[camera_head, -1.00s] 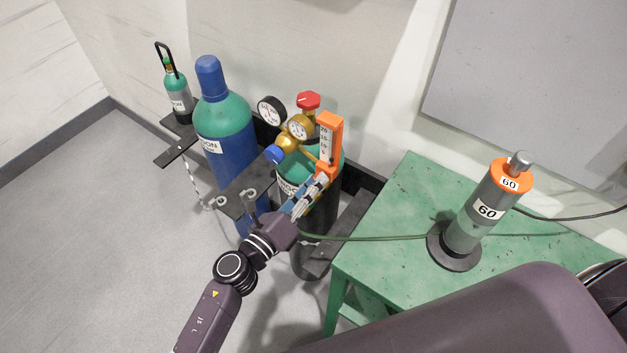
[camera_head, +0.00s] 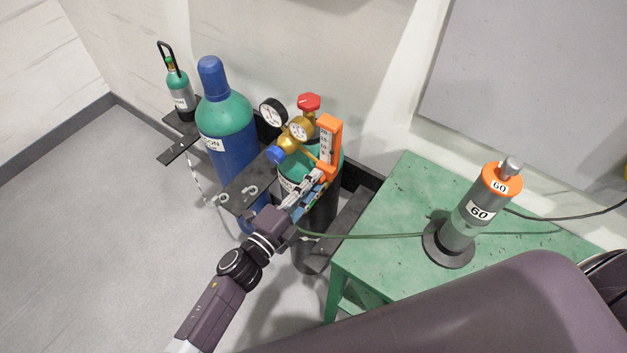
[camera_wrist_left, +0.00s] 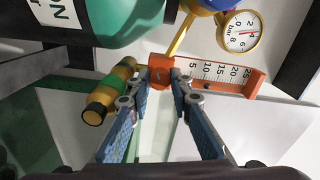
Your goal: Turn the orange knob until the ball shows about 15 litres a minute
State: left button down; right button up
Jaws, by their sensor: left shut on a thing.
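The flowmeter (camera_head: 329,140) is an orange frame with a white scale, upright on the regulator of a green-topped cylinder. It also shows in the left wrist view (camera_wrist_left: 222,74), where its dark ball (camera_wrist_left: 206,86) sits close to the 10 mark. The orange knob (camera_head: 326,173) is at the flowmeter's lower end and shows between the fingertips in the left wrist view (camera_wrist_left: 160,74). My left gripper (camera_head: 318,180) is shut on the knob, with a fingertip on each side (camera_wrist_left: 160,79). My right gripper is not in view.
A large blue cylinder (camera_head: 232,150) stands left. A green hose (camera_head: 370,236) runs to the green table (camera_head: 390,200), which bears a grey device marked 60 (camera_head: 470,219).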

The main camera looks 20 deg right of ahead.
pick_arm(q)
jog(key=n+p, duration=0.1)
jog(key=n, duration=0.3)
jog(key=shift+n, duration=0.3)
jog(key=n+p, duration=0.1)
jog(key=n, duration=0.4)
jog(key=shift+f, duration=0.15)
jog(key=shift+n, duration=0.3)
jog(key=c, duration=1.7)
grip_release()
jog(key=shift+c, duration=0.2)
jog(key=v, duration=1.2)
